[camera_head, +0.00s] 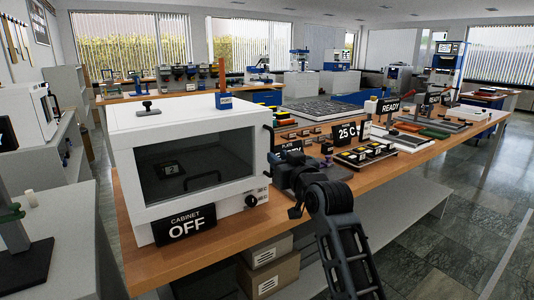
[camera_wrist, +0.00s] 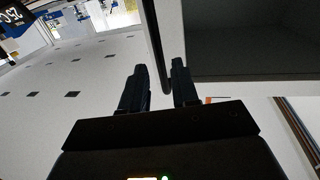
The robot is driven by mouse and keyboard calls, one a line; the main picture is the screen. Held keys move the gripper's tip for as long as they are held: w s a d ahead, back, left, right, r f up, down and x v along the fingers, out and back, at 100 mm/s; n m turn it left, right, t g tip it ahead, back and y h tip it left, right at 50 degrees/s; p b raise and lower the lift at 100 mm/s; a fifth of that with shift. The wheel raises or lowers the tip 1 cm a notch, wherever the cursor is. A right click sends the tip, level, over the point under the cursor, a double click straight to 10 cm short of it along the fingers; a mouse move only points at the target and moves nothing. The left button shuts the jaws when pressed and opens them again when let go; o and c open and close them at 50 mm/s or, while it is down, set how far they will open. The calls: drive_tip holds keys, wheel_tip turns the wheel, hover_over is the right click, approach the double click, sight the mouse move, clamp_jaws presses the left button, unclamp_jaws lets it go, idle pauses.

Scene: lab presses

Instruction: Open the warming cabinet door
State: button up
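The warming cabinet (camera_head: 185,115) is a white box with a dark glass door (camera_head: 195,163) on the left part of the bench. The door looks closed. Its dark bar handle (camera_head: 270,138) is at the door's right edge. My gripper (camera_head: 284,165) is beside that edge, partly hidden by my arm. In the wrist view my gripper (camera_wrist: 160,80) is open, and the handle bar (camera_wrist: 155,40) runs down between its two fingers. The bar lies nearer the right finger, with a gap to the left one; contact cannot be told. The dark door window (camera_wrist: 250,40) is on the right.
A sign (camera_head: 187,225) reading CABINET OFF is at the cabinet's front foot, beside a black knob (camera_head: 251,201). The wooden bench (camera_head: 400,165) holds signs, small blocks and tools right of the cabinet. Boxes (camera_head: 270,275) sit below. Tiled floor (camera_head: 440,235) is clear at right.

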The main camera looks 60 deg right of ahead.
drive_tip(key=shift+p+x, duration=0.3)
drive_tip(key=shift+x, duration=2.4)
drive_tip(key=shift+s, duration=0.1)
drive_tip(key=shift+c, duration=0.4)
clamp_jaws()
